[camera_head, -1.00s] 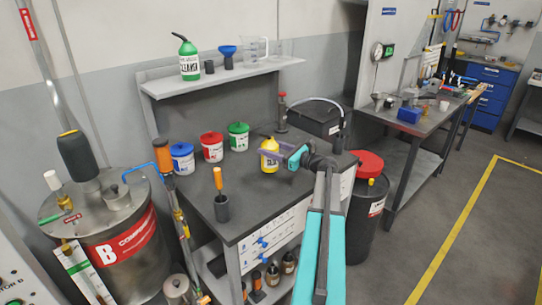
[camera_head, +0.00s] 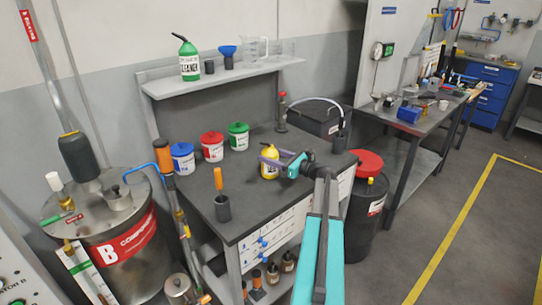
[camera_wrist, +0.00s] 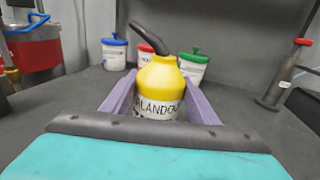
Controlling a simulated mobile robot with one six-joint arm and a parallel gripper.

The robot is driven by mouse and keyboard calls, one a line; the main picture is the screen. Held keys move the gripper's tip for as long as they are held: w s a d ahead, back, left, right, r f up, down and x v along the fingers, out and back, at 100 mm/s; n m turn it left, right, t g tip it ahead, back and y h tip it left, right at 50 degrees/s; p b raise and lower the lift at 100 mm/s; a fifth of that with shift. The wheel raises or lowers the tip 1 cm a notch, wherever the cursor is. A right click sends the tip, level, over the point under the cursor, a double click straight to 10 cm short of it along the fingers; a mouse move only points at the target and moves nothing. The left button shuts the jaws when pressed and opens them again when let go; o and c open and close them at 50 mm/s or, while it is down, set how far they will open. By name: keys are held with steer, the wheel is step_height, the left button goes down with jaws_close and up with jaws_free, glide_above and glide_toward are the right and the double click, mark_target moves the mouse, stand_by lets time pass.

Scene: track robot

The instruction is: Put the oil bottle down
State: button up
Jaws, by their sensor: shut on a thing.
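The oil bottle is yellow with a white lettered label and a black bent spout. In the head view the oil bottle (camera_head: 270,168) is upright over the dark workbench top (camera_head: 255,205), near its right part. Its base is at or very close to the surface; I cannot tell whether it touches. In the wrist view the bottle (camera_wrist: 160,82) stands between the purple fingers, its spout leaning to the left. My gripper (camera_head: 268,159) is shut on the bottle from the right side; it also shows in the wrist view (camera_wrist: 159,90). The lowest part of the bottle is hidden in the wrist view.
Blue-lidded (camera_head: 182,158), red-lidded (camera_head: 212,147) and green-lidded (camera_head: 238,136) tubs stand behind and left of the bottle. An orange-handled tool sits in a dark cup (camera_head: 222,208) at the front left. A dark box (camera_head: 315,118) stands at the back right. The bench top between is clear.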

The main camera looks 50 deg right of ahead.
stand_by(0.3)
steer(key=o, duration=1.4)
steer(key=shift+f, duration=0.1)
steer(key=shift+s, duration=0.1)
steer(key=s+d+b, duration=0.2)
steer(key=s, duration=0.9)
steer(key=shift+s+d, duration=0.15)
steer(key=shift+s, duration=0.15)
